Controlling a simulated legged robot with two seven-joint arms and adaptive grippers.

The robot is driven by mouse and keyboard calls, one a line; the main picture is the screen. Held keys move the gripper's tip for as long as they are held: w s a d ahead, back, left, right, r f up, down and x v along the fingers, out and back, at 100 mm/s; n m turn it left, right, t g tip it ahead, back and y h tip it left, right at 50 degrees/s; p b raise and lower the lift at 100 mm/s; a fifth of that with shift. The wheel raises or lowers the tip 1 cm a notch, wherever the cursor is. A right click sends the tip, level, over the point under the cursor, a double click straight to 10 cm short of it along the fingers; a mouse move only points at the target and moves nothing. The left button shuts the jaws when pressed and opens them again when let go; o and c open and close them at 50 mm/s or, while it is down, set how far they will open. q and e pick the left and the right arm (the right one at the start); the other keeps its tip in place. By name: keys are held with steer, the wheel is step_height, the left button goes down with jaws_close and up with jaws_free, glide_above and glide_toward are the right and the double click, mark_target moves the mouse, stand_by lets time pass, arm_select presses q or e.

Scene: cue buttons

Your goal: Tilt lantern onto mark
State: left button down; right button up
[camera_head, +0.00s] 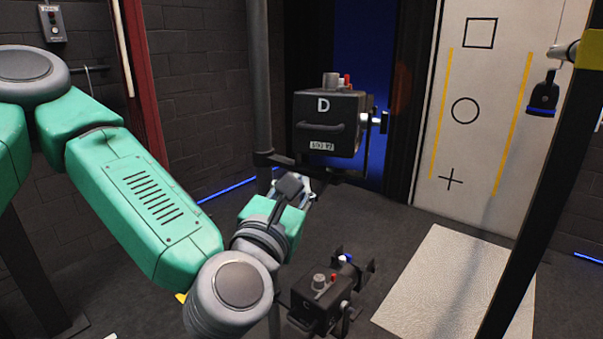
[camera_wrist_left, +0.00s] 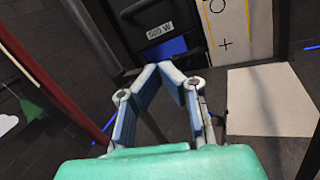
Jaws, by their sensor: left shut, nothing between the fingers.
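The black lantern (camera_head: 328,122) marked "D" is mounted on a vertical pole. It has a front handle, a small white label, and grey and red knobs on top. Its lower front also shows in the wrist view (camera_wrist_left: 160,30). A white panel carries a square mark (camera_head: 480,33), a circle mark (camera_head: 465,110) and a cross mark (camera_head: 450,180). My left gripper (camera_head: 300,188) is just below the lantern, its fingertips meeting in the wrist view (camera_wrist_left: 163,68) with nothing between them. Whether it touches the lantern cannot be told. My right gripper is not visible.
A second black lamp (camera_head: 322,298) is low near the floor at the front. A pale mat (camera_head: 440,285) lies to its right. A dark post (camera_head: 545,190) crosses the right side, near a hanging black and blue item (camera_head: 543,95). A wall box (camera_head: 52,24) is at upper left.

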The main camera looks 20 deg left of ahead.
mark_target(301, 139)
arm_select(q)
steer(key=w+n, duration=0.1)
steer(key=w, duration=0.2)
steer(key=w+a+n, duration=0.1)
steer(key=w+n, duration=0.1)
steer(key=w, duration=0.1)
steer(key=w+a+n+y, duration=0.1)
steer(key=w+n, duration=0.1)
steer(key=w, duration=0.2)
steer(key=shift+r+t+b, duration=0.1)
steer(key=shift+t+b, duration=0.2)
steer(key=shift+b, duration=0.1)
steer(key=r, duration=0.3)
steer(key=shift+w+a+r+p, duration=0.15)
steer(key=shift+a+p, duration=0.15)
steer(key=shift+a, duration=0.1)
steer(key=shift+r, duration=0.2)
steer(key=shift+w+a, duration=0.1)
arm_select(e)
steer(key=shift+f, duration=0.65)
arm_select(q)
steer(key=shift+r, duration=0.1)
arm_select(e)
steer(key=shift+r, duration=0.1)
